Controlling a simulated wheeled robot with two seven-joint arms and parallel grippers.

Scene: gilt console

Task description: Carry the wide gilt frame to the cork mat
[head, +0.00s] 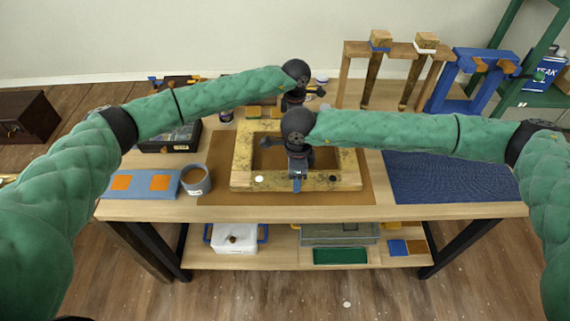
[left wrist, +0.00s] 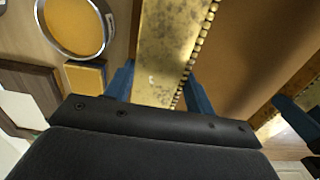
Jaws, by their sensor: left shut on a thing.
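The wide gilt frame (head: 240,160) is a speckled gold rectangle with an open middle. It lies over the brown cork mat (head: 220,185) in the head view; I cannot tell whether it rests on it. My left gripper (head: 293,104) is at the frame's far side, partly hidden by my right wrist. In the left wrist view, its blue fingers (left wrist: 158,92) are on either side of a beaded gilt bar (left wrist: 170,45), shut on it. My right gripper (head: 298,184) is at the frame's near bar, pointing down; its finger gap is not clear.
A grey-blue cup (head: 196,180) and a blue panel with orange squares (head: 150,183) are left of the mat. A dark blue mat (head: 450,178) is on the right. Wooden stands (head: 355,75) and a blue stand (head: 478,75) rise behind. The lower shelf holds boxes.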

